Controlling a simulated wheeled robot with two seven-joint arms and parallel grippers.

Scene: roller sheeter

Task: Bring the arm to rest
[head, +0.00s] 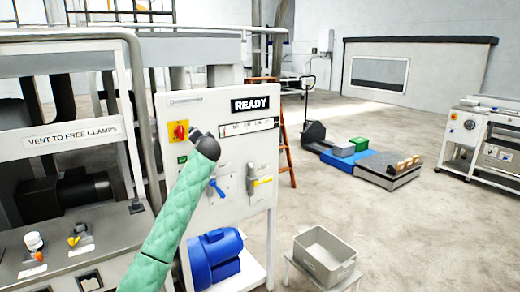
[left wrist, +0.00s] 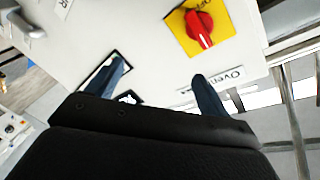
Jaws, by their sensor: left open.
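My left arm, in a green quilted sleeve, rises from the bottom of the head view. Its dark wrist end (head: 205,146) stands in front of the white control panel (head: 228,103), just right of the red rotary switch (head: 180,131) on its yellow plate. The fingers are not clear there. In the left wrist view my left gripper (left wrist: 160,84) is open, its two dark blue fingers wide apart with nothing held between them. The red switch (left wrist: 200,27) shows beyond the fingers, apart from them. My right gripper is in neither view.
The panel carries a READY display (head: 250,104), a blue lever (head: 216,187) and a grey handle (head: 251,176). A blue motor (head: 215,258) sits below it. A grey bin (head: 324,253) stands on a small stand to the right. Open floor lies beyond.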

